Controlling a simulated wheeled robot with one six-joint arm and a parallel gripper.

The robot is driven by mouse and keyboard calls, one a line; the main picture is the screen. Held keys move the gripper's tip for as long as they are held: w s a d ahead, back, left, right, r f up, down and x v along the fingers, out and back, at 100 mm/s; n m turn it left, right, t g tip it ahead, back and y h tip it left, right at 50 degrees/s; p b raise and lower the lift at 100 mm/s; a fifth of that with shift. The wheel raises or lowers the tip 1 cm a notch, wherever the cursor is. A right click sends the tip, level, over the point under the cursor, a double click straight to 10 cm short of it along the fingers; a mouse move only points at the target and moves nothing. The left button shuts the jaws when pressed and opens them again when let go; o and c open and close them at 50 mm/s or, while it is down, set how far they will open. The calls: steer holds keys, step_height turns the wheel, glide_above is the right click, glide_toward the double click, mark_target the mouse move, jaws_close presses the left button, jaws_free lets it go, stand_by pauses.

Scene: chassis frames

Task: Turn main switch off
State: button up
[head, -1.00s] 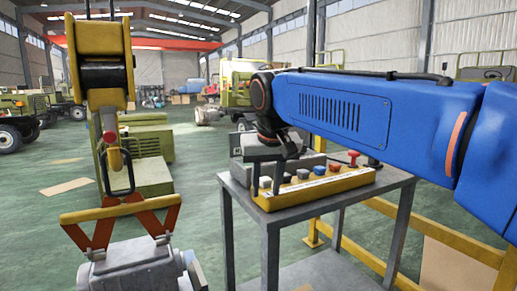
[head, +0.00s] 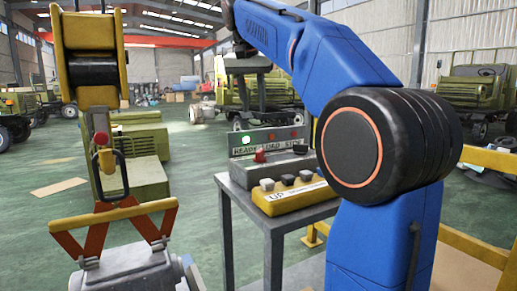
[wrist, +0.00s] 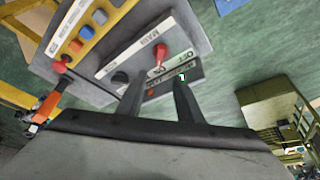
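The main switch is a red knob (wrist: 162,52) on a grey box labelled MAIN, with ON and OFF markings, in the wrist view. In the head view the red knob (head: 260,155) sits on top of the grey box (head: 275,171). I cannot tell which marking it points to. My gripper (head: 250,108) hangs above the box in the head view. In the wrist view its two fingers (wrist: 160,82) are spread apart with nothing between them, and the knob appears beyond the fingertips, apart from them.
A yellow button box (head: 295,198) stands in front of the grey box on a metal table (head: 262,215). Behind it is a READY/LOAD sign panel (head: 248,148) with a lit green light. A hoist hook (head: 104,160) with orange tongs stands at left over a grey block (head: 130,270).

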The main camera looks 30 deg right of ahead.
mark_target(260, 150)
steer(key=x, duration=1.7)
steer(key=shift+s+a+f, duration=0.1)
steer(key=shift+f, duration=0.05)
steer(key=shift+c, duration=0.4)
jaws_close()
